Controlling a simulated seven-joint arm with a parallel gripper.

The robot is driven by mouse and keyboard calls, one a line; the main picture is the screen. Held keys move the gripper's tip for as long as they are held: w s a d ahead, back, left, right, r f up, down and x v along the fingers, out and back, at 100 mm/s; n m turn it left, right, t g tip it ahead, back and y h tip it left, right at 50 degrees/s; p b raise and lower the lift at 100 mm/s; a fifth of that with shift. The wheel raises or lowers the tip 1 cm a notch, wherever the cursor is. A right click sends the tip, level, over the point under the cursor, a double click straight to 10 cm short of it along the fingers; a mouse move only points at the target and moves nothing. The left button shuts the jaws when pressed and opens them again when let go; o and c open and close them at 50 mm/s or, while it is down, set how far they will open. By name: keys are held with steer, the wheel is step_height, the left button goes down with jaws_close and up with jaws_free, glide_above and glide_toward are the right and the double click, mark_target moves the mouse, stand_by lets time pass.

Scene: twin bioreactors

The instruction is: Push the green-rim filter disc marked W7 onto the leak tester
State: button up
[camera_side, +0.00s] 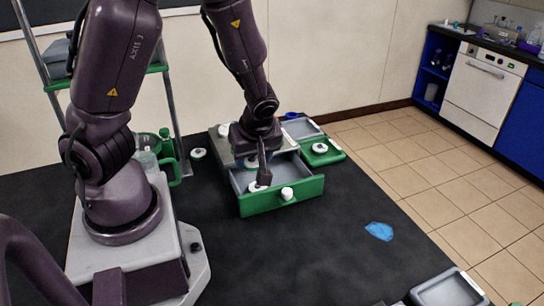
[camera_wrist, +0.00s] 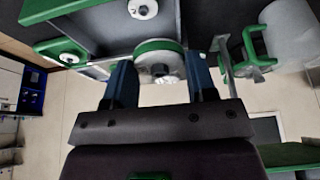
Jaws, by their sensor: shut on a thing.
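My gripper (camera_wrist: 162,82) is shut on a green-rim filter disc (camera_wrist: 160,46), which sits between its two blue fingers in the wrist view. The disc has a white hub facing the camera; I cannot read any mark on it. In the side view, my gripper hangs low over the back of an open grey drawer with a green front (camera_side: 285,199), and the arm hides much of the area beneath. A second white-hubbed disc (camera_side: 257,187) lies in the drawer; it also shows at the top of the wrist view (camera_wrist: 143,8). I cannot tell which part is the leak tester.
A green tray (camera_side: 335,158) with a disc (camera_side: 321,148) lies right of the drawer. Another disc (camera_side: 198,154) lies on the black bench to its left. A green-handled jug (camera_side: 167,150) stands farther left. A blue item (camera_side: 379,231) lies at front right; the front bench is mostly clear.

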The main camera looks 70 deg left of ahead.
steer(key=shift+s+d+r, duration=0.15)
steer(key=shift+s+r, duration=0.1)
steer(key=shift+s, duration=0.2)
steer(key=shift+s+d+r, duration=0.15)
steer(key=shift+s+r, duration=0.05)
steer(key=shift+s, duration=0.25)
steer(key=a+n, duration=0.1)
steer(key=a, duration=0.4)
steer(key=w+a+n, duration=0.1)
steer(key=a, duration=0.4)
steer(key=w+a+r+n+g, duration=0.1)
steer(key=a, duration=0.5)
steer(key=shift+w+a+n, duration=0.1)
steer(key=shift+w+n, duration=0.05)
steer(key=shift+n, duration=0.15)
steer(key=shift+w, duration=0.2)
step_height(320, 180, down, 2)
steer(key=shift+f, duration=2.1)
steer(key=shift+f, duration=0.7)
